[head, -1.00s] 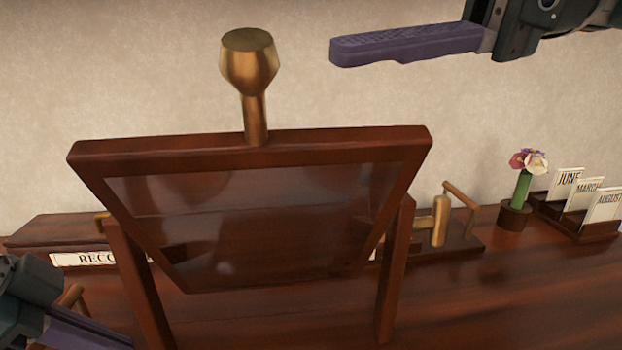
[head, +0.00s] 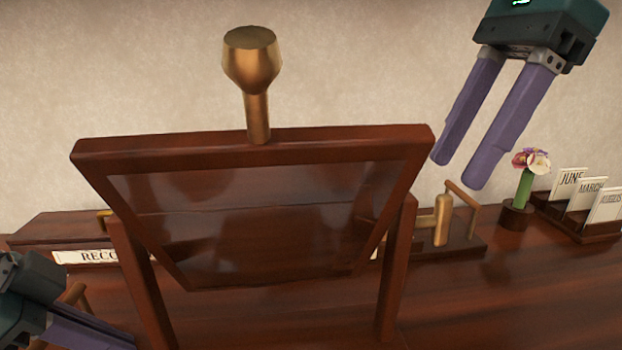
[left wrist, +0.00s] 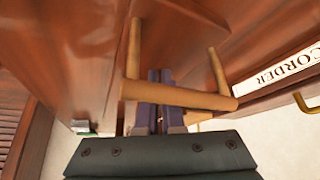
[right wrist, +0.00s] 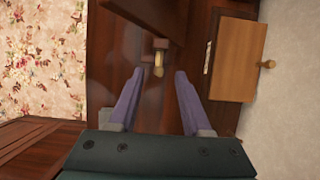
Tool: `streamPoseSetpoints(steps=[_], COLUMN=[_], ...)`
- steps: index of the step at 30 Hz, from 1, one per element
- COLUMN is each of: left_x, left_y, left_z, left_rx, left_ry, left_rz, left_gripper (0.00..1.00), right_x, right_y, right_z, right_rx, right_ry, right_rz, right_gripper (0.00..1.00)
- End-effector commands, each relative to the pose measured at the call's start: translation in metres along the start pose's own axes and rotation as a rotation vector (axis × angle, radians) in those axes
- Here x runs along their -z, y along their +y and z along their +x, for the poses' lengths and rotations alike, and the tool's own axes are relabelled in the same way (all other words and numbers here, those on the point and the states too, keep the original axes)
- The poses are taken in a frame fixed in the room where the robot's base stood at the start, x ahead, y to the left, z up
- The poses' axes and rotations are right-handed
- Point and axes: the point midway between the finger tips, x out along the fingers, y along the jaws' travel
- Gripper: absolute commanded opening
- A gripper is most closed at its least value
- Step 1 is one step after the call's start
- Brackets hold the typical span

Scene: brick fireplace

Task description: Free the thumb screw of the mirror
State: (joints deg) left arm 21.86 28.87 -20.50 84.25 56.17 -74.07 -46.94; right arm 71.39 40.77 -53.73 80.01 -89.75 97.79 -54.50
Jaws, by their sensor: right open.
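The mirror has a dark wooden frame (head: 250,139), tilted between two posts, with a brass knob (head: 251,60) on top. In the right wrist view the thumb screw (right wrist: 159,66) shows ahead between the fingers. My right gripper (head: 458,172) is open and empty, pointing down, above and right of the screw and apart from it. My left gripper (left wrist: 160,76) looks shut, its fingers close together; a wooden handle bar (left wrist: 180,95) crosses in front of them. Whether they touch it is unclear.
A wooden box with a partly hidden recorder label (head: 85,257) stands behind the mirror. A flower pot (head: 515,217) and month cards (head: 590,200) stand at the right, near my right gripper. The tabletop (head: 500,300) is clear at front right.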

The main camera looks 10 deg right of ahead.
Motion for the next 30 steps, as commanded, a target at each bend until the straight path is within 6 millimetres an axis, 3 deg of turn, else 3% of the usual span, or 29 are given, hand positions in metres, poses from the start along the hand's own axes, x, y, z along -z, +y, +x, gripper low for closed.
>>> streamPoseSetpoints(steps=[3, 9, 19, 30], left_x=[-0.004, -0.004, -0.004, -0.004], left_y=[0.002, 0.002, 0.002, 0.002], left_z=[0.002, 0.002, 0.002, 0.002], left_rx=[-0.005, -0.005, -0.005, -0.005], left_ry=[-0.011, -0.011, -0.010, -0.010], left_rz=[-0.003, -0.003, -0.002, -0.002], left_gripper=[0.00, 0.00, 0.00, 0.00], right_x=[0.000, 0.000, 0.000, 0.000], right_y=[0.001, 0.000, 0.000, 0.000], right_z=[0.024, 0.045, 0.049, 0.048], right_rx=[-0.003, -0.002, 0.001, 0.001], right_ry=[-0.001, -0.001, -0.002, -0.002], right_rz=[0.000, 0.001, 0.001, 0.002], right_gripper=[0.48, 0.48, 0.48, 0.07])
